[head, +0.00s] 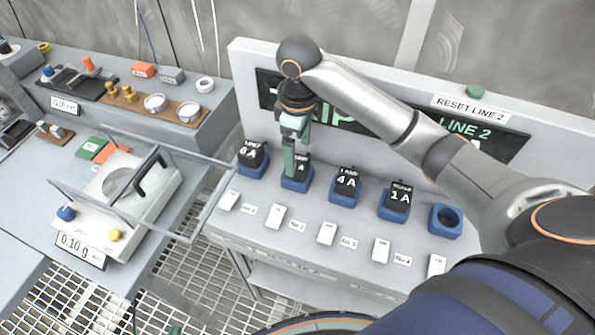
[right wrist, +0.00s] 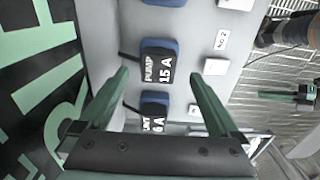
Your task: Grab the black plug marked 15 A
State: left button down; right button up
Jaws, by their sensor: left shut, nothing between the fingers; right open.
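The black plug marked PUMP 15 A (right wrist: 158,68) sits upright in a blue socket. In the head view this plug (head: 302,164) is second from the left in the row, partly hidden by my right gripper. My right gripper (head: 290,174) points down over it, open. In the right wrist view my right gripper (right wrist: 159,75) has one finger on each side of the plug in the picture, with gaps; I cannot tell its height above it. My left gripper (right wrist: 268,95) shows shut and empty at the right of the right wrist view, away from the plugs.
Neighbouring plugs are the 6 A plug (head: 252,154), the 4 A plug (head: 346,180) and the 1 A plug (head: 398,196). An empty blue socket (head: 446,221) ends the row. White switches line the front. A balance (head: 125,190) with clear panels stands left. Grating floor lies below.

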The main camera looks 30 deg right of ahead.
aim_at(298, 162)
notch_tip(298, 162, down, 5)
jog(key=shift+w+f, duration=0.1)
jog(key=shift+w, duration=0.05)
grip_shut()
dwell(0.9)
jog(key=shift+r, duration=0.2)
